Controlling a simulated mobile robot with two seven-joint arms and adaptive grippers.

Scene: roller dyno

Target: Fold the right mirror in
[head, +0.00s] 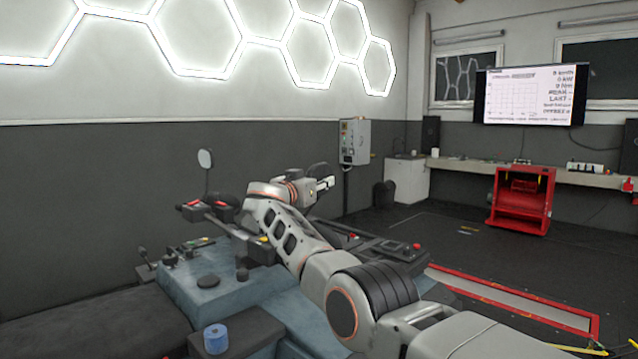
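A round dark shape, apparently the right mirror (318,171), shows just behind my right gripper. The other mirror (205,158) stands upright on a thin stem at the left, its pale face towards me. My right arm reaches in from the lower right across the blue vehicle body (208,284). My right gripper (327,184) is beside the dark mirror shape and partly overlaps it. I cannot tell whether they touch, or whether the fingers are open. The arm hides the mirror's mount and the middle of the controls. My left gripper is out of view.
Red-and-black controls (222,203) stand at the left, and a red button (416,246) sits right of my arm. A grey control box (355,141) hangs on the wall behind. Floor is free towards the red cabinet (521,199).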

